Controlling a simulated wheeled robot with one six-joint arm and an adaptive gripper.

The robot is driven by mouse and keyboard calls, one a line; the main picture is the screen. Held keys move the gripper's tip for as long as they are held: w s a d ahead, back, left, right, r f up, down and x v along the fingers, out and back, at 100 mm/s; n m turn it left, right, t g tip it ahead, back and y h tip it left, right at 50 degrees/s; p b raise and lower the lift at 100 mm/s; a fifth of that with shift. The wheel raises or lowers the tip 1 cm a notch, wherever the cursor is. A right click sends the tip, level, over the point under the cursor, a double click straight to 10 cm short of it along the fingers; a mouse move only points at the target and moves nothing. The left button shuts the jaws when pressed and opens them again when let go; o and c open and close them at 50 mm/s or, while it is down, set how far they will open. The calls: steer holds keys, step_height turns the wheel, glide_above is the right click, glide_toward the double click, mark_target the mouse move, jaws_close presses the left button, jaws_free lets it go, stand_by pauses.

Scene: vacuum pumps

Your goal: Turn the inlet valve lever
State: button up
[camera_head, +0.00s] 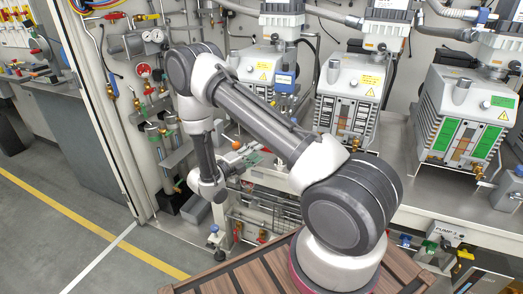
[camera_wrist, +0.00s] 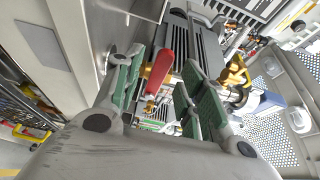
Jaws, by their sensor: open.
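A red-handled lever (camera_wrist: 160,72) on a brass-coloured fitting shows in the wrist view, upright between the two fingers of my gripper (camera_wrist: 164,84). The fingers have green pads and stand open, one on each side of the lever. I see a gap on the right side; whether the left finger touches it I cannot tell. In the head view my gripper (camera_head: 256,158) is low in front of the pump bench, small and partly behind my arm. The valve body under the lever is mostly hidden.
A white pump (camera_head: 350,90) and another white pump (camera_head: 470,105) stand on the bench to the right. Gauges and pipework (camera_head: 155,36) cover the panel at left. A perforated metal plate (camera_wrist: 265,80) lies right of my gripper. The floor at left is clear.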

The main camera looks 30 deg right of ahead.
steer(key=v, duration=0.7)
steer(key=shift+a, duration=0.25)
